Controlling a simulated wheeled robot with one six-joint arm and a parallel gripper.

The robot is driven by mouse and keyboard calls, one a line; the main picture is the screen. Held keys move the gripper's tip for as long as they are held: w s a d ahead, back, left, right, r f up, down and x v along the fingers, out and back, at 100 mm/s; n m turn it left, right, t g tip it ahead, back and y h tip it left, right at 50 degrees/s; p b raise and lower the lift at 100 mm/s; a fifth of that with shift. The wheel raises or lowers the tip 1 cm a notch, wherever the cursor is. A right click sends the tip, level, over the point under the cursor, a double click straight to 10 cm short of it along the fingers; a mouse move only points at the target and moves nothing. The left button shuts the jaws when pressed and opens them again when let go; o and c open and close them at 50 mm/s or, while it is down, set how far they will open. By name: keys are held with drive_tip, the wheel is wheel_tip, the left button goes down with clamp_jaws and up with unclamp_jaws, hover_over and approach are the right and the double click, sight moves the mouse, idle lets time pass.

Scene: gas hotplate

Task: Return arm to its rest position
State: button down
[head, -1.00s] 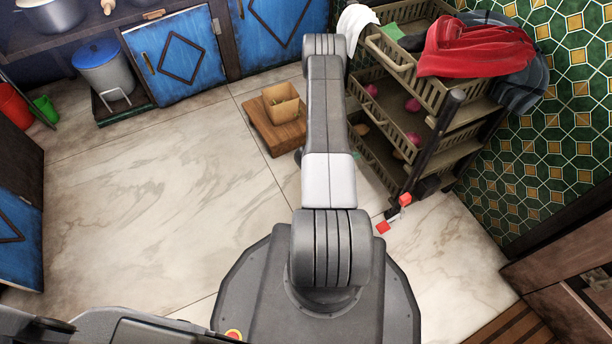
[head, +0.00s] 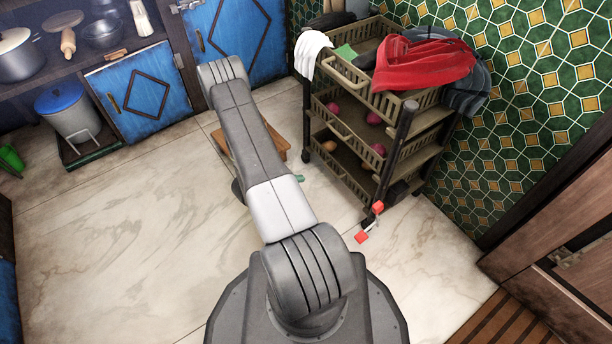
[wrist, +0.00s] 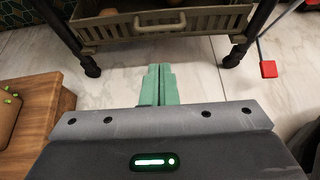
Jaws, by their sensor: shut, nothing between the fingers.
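My gripper (wrist: 157,85) has green fingers pressed together, with nothing between them. It is low in front of the cart, over the pale floor. In the head view only a small green fingertip (head: 300,178) shows past my arm, to the right of it. My arm is bent, with its grey links leaning up and left from the base and hiding the rest of the gripper.
A brown slatted cart (head: 340,130) holds a red cloth (head: 422,62) on top. A wooden block (wrist: 30,110) is on the floor left of my gripper, partly behind my arm in the head view. Blue cabinets (head: 140,95) stand at the back.

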drive_tip(key=shift+s+a+r, duration=0.2)
drive_tip(key=shift+s+a, duration=0.05)
drive_tip(key=shift+a, duration=0.05)
